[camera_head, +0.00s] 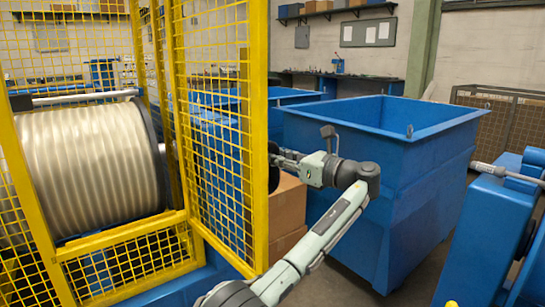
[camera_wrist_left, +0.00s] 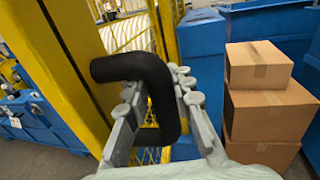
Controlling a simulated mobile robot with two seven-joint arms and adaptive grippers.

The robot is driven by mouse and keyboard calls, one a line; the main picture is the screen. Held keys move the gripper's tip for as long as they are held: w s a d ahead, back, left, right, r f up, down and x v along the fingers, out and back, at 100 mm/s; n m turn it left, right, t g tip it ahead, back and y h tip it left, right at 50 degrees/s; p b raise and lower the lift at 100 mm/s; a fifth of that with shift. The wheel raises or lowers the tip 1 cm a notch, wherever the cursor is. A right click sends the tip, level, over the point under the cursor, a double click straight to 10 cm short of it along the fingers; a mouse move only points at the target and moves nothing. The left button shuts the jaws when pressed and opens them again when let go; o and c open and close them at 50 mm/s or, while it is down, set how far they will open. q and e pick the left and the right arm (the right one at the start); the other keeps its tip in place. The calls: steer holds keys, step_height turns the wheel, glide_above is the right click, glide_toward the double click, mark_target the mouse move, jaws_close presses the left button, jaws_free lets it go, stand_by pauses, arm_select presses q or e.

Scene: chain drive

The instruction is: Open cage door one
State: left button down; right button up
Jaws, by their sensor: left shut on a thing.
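The yellow mesh cage door (camera_head: 258,130) stands at an angle to the cage front, with the large ribbed drum (camera_head: 95,165) visible through the open space to its left. The black, bent door handle (camera_wrist_left: 135,68) is on the door's edge. My left gripper (camera_head: 284,160) is at that edge, partly hidden behind the yellow frame post. In the left wrist view my left gripper (camera_wrist_left: 160,95) has its two fingers on either side of the handle and is shut on it. My right gripper is not in view.
Cardboard boxes (camera_wrist_left: 265,105) are stacked beside the door, right of my gripper; they also show behind my arm in the head view (camera_head: 289,203). A large blue bin (camera_head: 405,165) stands to the right. Blue machinery (camera_head: 485,235) fills the right edge.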

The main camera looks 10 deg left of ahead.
arm_select(q)
steer(key=shift+d, duration=0.3)
steer(key=c, duration=1.3)
jaws_free()
steer(key=shift+d+r, duration=0.1)
steer(key=shift+a, duration=0.2)
steer(key=shift+d, duration=0.1)
steer(key=v, duration=1.2)
